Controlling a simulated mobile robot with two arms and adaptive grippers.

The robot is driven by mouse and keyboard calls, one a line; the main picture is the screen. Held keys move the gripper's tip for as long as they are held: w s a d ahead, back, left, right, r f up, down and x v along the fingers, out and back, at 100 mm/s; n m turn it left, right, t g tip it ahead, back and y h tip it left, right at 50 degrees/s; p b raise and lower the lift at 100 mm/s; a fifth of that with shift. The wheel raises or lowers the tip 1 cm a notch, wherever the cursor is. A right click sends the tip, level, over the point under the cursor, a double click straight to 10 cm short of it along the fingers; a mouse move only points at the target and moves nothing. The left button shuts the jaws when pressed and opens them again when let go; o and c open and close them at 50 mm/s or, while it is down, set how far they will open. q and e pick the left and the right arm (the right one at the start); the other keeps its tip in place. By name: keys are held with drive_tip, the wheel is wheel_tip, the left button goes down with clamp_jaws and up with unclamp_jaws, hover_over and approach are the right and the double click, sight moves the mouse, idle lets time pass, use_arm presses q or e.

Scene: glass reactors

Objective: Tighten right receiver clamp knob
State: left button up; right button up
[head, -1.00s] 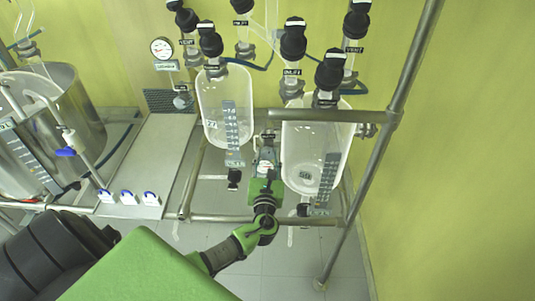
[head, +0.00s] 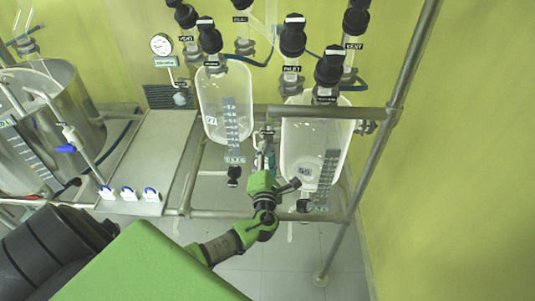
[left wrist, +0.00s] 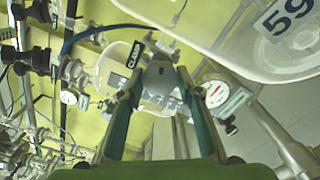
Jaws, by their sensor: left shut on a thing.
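The right receiver (head: 312,150) is a clear glass vessel hanging on the metal frame at the right. My left gripper (head: 268,146) points up from below, between the two receivers, with its tips near the horizontal bar. In the left wrist view my left gripper (left wrist: 160,84) has a finger on each side of a small grey knob (left wrist: 159,80), shut on it. The right receiver's curved bottom (left wrist: 262,62), with a "59" label, is at the upper right there. The knob is too small to make out in the head view. My right gripper is not in view.
The left receiver (head: 222,110) hangs close to the left of my gripper. The frame's horizontal bar (head: 345,113) and lower bar (head: 205,217) are near. A panel (head: 150,150) and steel vessel (head: 85,105) stand at the left. Floor below is clear.

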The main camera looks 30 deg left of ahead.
use_arm(q)
drive_tip(key=shift+f+m, duration=0.15)
drive_tip(key=shift+m, duration=1.45)
drive_tip(key=o, duration=1.1)
drive_tip(key=v, duration=1.2)
drive_tip(key=shift+s+a, duration=0.1)
drive_tip(key=shift+s, duration=0.05)
